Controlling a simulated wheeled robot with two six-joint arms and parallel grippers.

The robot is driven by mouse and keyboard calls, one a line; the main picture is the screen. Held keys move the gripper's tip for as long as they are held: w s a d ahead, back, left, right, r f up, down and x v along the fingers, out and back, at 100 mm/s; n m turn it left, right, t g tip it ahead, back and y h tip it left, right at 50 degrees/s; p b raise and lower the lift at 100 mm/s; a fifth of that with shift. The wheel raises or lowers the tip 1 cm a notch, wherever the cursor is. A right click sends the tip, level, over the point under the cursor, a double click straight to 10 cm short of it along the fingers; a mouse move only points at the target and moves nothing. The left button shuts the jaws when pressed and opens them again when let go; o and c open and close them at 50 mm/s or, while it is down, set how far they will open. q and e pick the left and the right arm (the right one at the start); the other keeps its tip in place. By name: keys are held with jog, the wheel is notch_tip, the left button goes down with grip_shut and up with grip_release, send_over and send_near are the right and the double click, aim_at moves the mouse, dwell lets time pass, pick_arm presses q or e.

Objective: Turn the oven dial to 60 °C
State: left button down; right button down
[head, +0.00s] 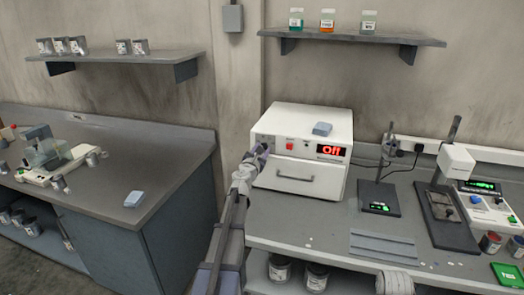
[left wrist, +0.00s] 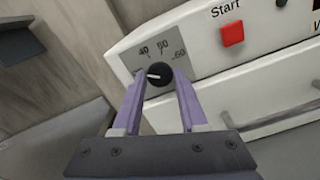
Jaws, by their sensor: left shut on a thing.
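The white oven (head: 320,187) stands on the right bench, and its red display (head: 331,151) reads "Off". In the left wrist view the black round dial (left wrist: 158,74) sits on a grey scale plate (left wrist: 190,62) with marks that look like 40, 50 and 60. The dial's white pointer line points left, away from the 60 mark at the right. My left gripper (head: 259,153) is at the oven's front left, its purple fingers (left wrist: 160,88) shut on the dial from both sides. In the head view the gripper mostly hides the dial.
A red Start button (left wrist: 232,34) is right of the dial, and the oven door handle (head: 295,178) is below. A dark plate stand (head: 379,198) and a white-headed device (head: 457,163) stand to the right.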

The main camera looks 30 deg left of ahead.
pick_arm(q)
jog(key=m, duration=1.2)
jog(key=shift+m, duration=0.4)
jog(key=m, duration=1.3)
jog(key=shift+d, duration=0.1)
jog(key=shift+m, duration=0.3)
jog(key=shift+c, duration=2.4)
grip_release()
jog(key=shift+s, duration=0.15)
